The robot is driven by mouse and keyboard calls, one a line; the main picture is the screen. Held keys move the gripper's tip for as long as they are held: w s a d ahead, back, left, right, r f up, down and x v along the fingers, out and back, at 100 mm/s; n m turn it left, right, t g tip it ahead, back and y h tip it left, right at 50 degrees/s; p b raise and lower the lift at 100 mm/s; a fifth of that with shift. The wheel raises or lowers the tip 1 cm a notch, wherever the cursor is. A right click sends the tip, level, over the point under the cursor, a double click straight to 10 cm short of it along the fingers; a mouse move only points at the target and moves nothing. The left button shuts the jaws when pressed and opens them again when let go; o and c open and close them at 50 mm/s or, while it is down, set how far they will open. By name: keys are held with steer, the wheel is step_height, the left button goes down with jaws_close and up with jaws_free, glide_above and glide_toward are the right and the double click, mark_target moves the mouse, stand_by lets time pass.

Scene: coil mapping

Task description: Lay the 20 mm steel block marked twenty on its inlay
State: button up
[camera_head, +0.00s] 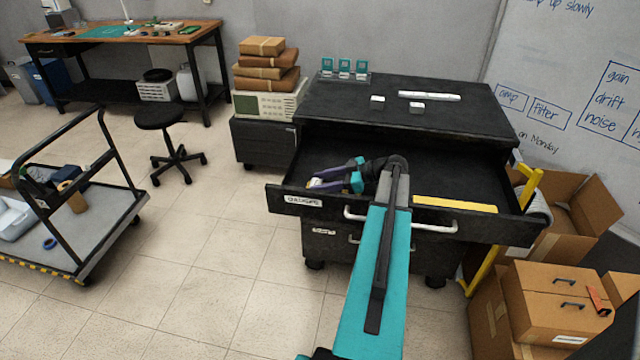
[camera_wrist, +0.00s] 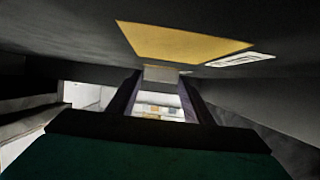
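My gripper (camera_head: 318,182) reaches low into the left end of the open drawer, its purple fingers pointing left. In the wrist view, the fingers (camera_wrist: 160,82) close on the two sides of a small grey block (camera_wrist: 160,73). No mark on this block is readable. A yellow patch (camera_wrist: 185,40) lies on the dark surface just beyond the block, with a white printed label (camera_wrist: 240,59) beside it. Whether the block touches that surface I cannot tell. In the head view, the fingers mostly hide the block and the patch.
The drawer (camera_head: 290,197) stands open under the black cabinet top (camera_head: 340,95). Two small light blocks (camera_head: 377,102) (camera_head: 417,107) and a white strip (camera_head: 429,96) lie on top. A yellow strip (camera_head: 455,204) lies in the drawer's right part. Its front wall is close to my arm.

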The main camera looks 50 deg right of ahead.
steer(key=shift+o, duration=0.9)
steer(key=shift+r, duration=0.15)
steer(key=b+v, duration=0.3)
steer(key=v, duration=0.7)
steer(key=shift+s+d, duration=0.1)
steer(key=shift+b+v, duration=0.35)
steer(key=shift+v, duration=0.55)
